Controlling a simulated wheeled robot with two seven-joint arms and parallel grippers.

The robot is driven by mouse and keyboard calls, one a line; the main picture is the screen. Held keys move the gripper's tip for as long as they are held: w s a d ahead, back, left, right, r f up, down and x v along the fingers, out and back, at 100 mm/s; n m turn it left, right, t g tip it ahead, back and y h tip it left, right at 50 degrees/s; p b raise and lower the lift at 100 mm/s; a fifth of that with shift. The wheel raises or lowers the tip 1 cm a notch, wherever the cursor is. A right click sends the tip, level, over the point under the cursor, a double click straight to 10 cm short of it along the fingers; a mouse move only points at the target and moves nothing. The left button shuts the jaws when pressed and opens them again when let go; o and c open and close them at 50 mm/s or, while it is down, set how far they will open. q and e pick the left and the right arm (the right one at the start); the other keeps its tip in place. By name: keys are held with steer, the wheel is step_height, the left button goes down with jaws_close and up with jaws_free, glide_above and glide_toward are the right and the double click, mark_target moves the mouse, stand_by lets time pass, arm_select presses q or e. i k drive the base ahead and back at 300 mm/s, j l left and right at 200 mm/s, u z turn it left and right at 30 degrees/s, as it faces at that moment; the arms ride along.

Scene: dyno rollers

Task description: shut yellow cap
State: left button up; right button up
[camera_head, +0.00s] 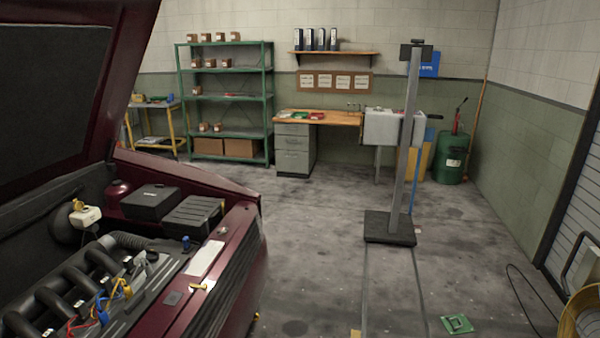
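A small yellow cap (77,205) shows at the left in the head view, at the top of a white reservoir (87,217) in the car's engine bay. The cap appears to stand up at the reservoir's upper left edge, but it is too small to tell its exact angle. Neither my left nor my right gripper is in view.
The dark red car (238,250) fills the left, its raised hood (60,80) above the engine (90,290). A black battery box (150,202) lies right of the reservoir. A grey post on a base (390,228) stands mid-floor. Open floor (310,220) lies right of the car.

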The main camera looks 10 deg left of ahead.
mark_target(78, 205)
steer(key=i+l, duration=0.1)
steer(key=i, duration=1)
steer(key=i+l+z, duration=0.1)
steer(key=i, duration=0.95)
steer(key=i+u, duration=0.1)
steer(key=i, duration=0.5)
steer(key=i+u, duration=0.1)
steer(key=i, duration=0.45)
steer(key=i+l+u, duration=0.1)
steer(key=i, duration=0.5)
steer(key=i+l+u, duration=0.1)
steer(key=i, duration=0.45)
steer(key=i+j+u, duration=0.3)
steer(key=i, duration=0.2)
steer(key=i+u, duration=0.3)
steer(key=i, duration=0.2)
steer(key=i+l+u, duration=0.1)
steer(key=i+u, duration=0.2)
steer(key=i, duration=0.2)
steer(key=i+l+u, duration=0.15)
steer(key=i+u, duration=0.15)
steer(key=i, duration=0.2)
steer(key=i+l+u, duration=0.3)
steer(key=i, duration=0.15)
